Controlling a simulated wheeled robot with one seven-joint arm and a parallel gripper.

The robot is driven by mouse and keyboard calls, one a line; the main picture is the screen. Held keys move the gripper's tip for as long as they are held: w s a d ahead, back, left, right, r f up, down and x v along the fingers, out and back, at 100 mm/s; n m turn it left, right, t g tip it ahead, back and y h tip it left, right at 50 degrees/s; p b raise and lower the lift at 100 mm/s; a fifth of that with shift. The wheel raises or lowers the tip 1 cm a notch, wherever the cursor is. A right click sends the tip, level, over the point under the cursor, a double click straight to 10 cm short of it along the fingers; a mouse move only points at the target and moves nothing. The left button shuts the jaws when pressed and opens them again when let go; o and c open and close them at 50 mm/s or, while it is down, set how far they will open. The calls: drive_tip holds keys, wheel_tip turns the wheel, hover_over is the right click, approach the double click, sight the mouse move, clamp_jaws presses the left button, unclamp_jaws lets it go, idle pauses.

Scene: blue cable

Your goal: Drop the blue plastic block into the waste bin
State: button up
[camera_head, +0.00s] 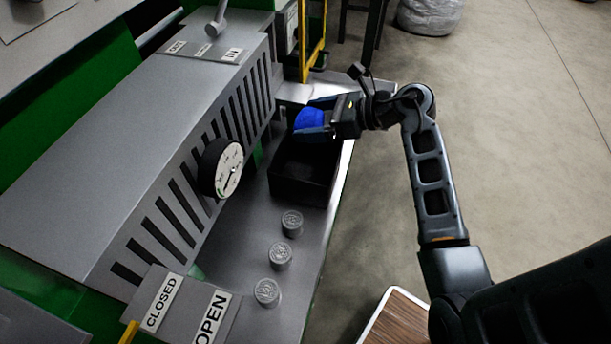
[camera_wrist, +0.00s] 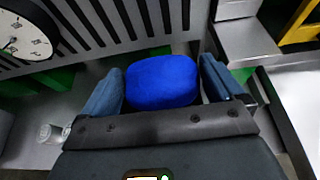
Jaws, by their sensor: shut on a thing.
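The blue plastic block (camera_head: 309,119) is held between the two fingers of my gripper (camera_head: 318,117), which is shut on it. In the wrist view the block (camera_wrist: 163,82) sits between the blue-grey fingertips, with a rounded face showing. A black open-topped box (camera_head: 301,190), which looks like the waste bin, stands on the grey bench ledge. The block and gripper show over the far end of this box in the head view. The height between them is hard to tell. The box's far part is partly hidden by the gripper.
A grey slotted machine housing (camera_head: 150,150) with a round dial (camera_head: 222,168) stands left of the box. Several small ribbed metal knobs (camera_head: 281,256) line the near ledge. A yellow frame (camera_head: 314,45) rises behind. Open floor (camera_head: 500,130) lies to the right.

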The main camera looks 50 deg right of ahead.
drive_tip(key=shift+f+b, duration=1)
drive_tip(key=shift+f, duration=0.5)
drive_tip(key=o, duration=0.8)
drive_tip(key=shift+s, duration=0.15)
drive_tip(key=v, duration=0.7)
drive_tip(key=shift+s+d+r, duration=0.15)
drive_tip(key=shift+s+r, duration=0.05)
drive_tip(key=shift+s, duration=0.05)
